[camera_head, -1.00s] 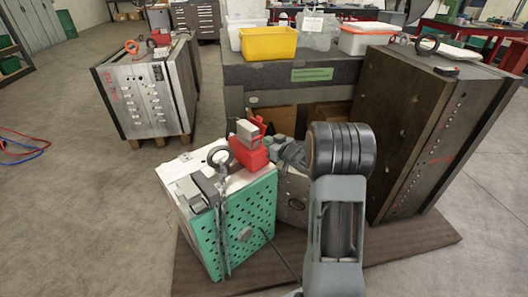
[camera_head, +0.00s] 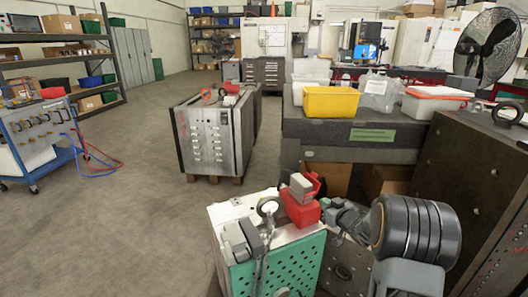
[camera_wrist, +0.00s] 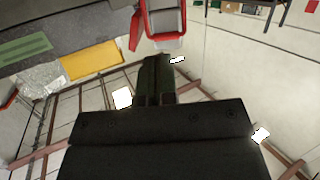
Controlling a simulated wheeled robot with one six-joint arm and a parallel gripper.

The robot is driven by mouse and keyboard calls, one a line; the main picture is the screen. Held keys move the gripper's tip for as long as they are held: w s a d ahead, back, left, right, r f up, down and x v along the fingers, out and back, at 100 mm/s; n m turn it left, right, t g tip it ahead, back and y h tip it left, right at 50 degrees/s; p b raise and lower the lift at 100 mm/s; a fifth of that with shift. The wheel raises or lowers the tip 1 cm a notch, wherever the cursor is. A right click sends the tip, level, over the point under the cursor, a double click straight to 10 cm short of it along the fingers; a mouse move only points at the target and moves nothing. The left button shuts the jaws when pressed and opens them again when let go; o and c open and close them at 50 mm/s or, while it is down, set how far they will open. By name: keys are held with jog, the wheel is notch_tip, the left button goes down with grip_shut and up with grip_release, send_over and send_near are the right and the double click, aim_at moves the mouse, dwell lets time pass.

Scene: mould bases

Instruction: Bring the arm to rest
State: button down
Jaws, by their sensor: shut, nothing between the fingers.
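My gripper (camera_wrist: 155,65) shows as dark fingers in the middle of the wrist view. It is shut with nothing between the fingers. My arm rises from the lower right of the head view and bends left at a black ringed joint. In the head view the fingers cannot be made out clearly. A red and grey fixture (camera_head: 302,208) stands just left of the wrist; a red and grey part (camera_wrist: 165,18) also shows beyond the fingertips in the wrist view. I cannot tell whether they touch.
A dark bench (camera_head: 345,130) behind the arm carries a yellow bin (camera_head: 331,102), a clear bin (camera_head: 376,92) and a red-lidded box (camera_head: 434,102). A large dark mould base (camera_head: 470,185) stands close right. A silver mould base (camera_head: 210,138) stands back left.

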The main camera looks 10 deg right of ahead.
jog(key=s+d+f+m+g+h, duration=0.3)
jog(key=s+d+f+g+h, duration=0.1)
jog(key=d+f+h, duration=0.2)
jog(key=s+a+r+m+g+h+p, duration=0.1)
jog(key=s+r+m+g+h+p, duration=0.1)
jog(key=s+r+g+p, duration=0.35)
jog(key=s+a+r+g+y+p, duration=0.1)
jog(key=s+a+r+p, duration=0.6)
jog(key=r, duration=0.5)
jog(key=s+a+r+n+g+y+p, duration=0.1)
jog(key=s+a+r+y+p, duration=0.1)
jog(key=s+a+r+p, duration=0.5)
jog(key=s+a+r, duration=0.4)
jog(key=s+r, duration=0.1)
jog(key=s, duration=0.1)
jog(key=shift+s+a+r+y, duration=0.2)
jog(key=shift+r+y, duration=0.1)
jog(key=shift+r, duration=0.05)
jog(key=shift+a, duration=0.2)
